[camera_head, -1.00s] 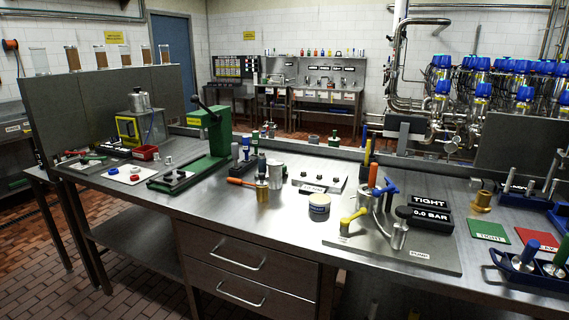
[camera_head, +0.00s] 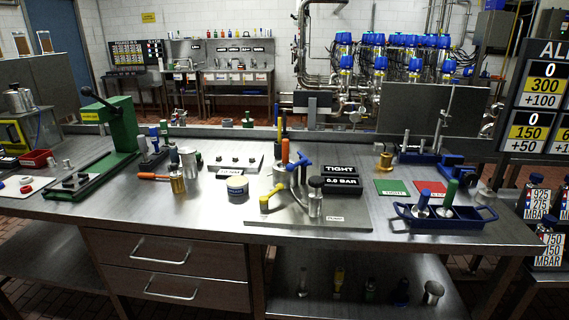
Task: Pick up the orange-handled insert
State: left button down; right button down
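Two orange handles show, and I cannot tell for sure which belongs to the insert. One orange handle (camera_head: 285,151) stands upright at the back of the steel test plate (camera_head: 350,212), beside a blue lever (camera_head: 300,161); its lower part is hidden. The other orange handle (camera_head: 153,176) lies flat on the bench beside a brass cylinder (camera_head: 177,182). A blue tray (camera_head: 455,220) at the right holds an insert with a blue handle (camera_head: 423,196) and one with a green handle (camera_head: 451,189). Neither of my grippers is in view.
The steel bench (camera_head: 215,212) has free room at its front left. A green press (camera_head: 121,130) stands at the left. Green (camera_head: 391,188) and red (camera_head: 431,188) mats lie behind the tray.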

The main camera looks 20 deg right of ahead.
aim_at(286, 142)
jog(key=i+l+z, duration=0.8)
jog(key=k+z, duration=0.15)
jog(key=k, duration=0.1)
